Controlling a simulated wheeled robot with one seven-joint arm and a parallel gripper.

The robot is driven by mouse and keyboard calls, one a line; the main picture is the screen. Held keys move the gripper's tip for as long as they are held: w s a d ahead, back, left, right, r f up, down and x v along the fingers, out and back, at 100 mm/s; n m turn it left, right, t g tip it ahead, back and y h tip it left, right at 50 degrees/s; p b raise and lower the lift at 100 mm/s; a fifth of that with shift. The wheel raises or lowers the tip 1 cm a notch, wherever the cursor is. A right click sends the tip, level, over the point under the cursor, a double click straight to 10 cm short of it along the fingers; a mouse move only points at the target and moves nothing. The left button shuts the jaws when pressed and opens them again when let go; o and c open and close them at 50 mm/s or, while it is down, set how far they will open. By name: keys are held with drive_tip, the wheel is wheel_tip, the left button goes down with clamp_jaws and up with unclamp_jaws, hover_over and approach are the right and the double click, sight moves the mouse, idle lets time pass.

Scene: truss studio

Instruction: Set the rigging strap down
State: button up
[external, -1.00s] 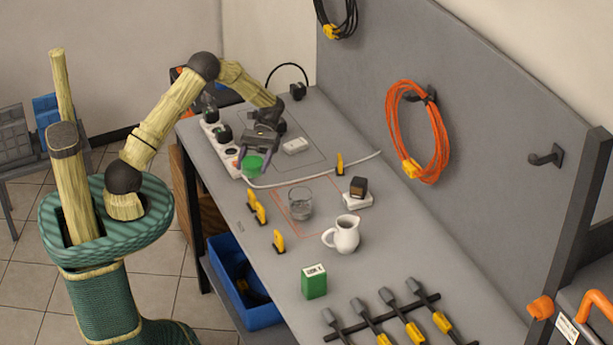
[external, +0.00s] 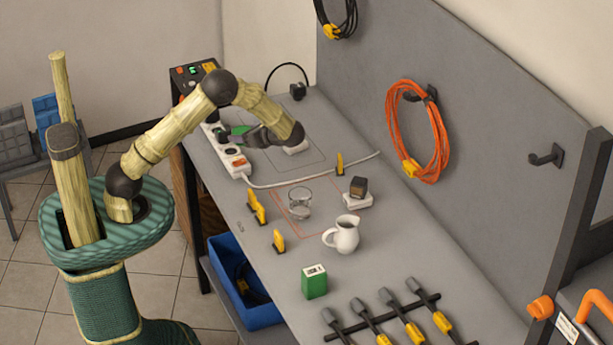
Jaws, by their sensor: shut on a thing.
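A green piece (external: 239,129), which I take to be the rigging strap, shows just above and behind the fingers of my gripper (external: 228,137). My gripper is shut on it, lying nearly level and pointing left over the far end of the bench, beside the white power strip. The fingers hide part of the green piece. I cannot tell whether it touches the bench top or the power strip.
The white power strip (external: 236,160) lies along the left edge of the bench (external: 270,220). A glass (external: 299,203), a white jug (external: 346,234), yellow clips (external: 257,207) and a green box (external: 314,282) stand nearer. A white box (external: 296,149) sits partly behind my arm.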

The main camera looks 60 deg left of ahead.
drive_tip(key=w+r+m+t+y, duration=0.1)
drive_tip(key=w+r+m+t, duration=0.4)
drive_tip(key=m+t, duration=0.15)
wheel_tip(320, 180, up, 4)
drive_tip(key=m+t+h, duration=0.1)
drive_tip(key=m+t, duration=0.3)
drive_tip(key=t, duration=0.2)
hover_over(273, 167)
wheel_tip(273, 167, down, 11)
drive_tip(key=shift+a, duration=0.15)
drive_tip(key=shift+r, duration=0.1)
drive_tip(key=shift+f, duration=3.15)
drive_tip(key=shift+f, duration=1.85)
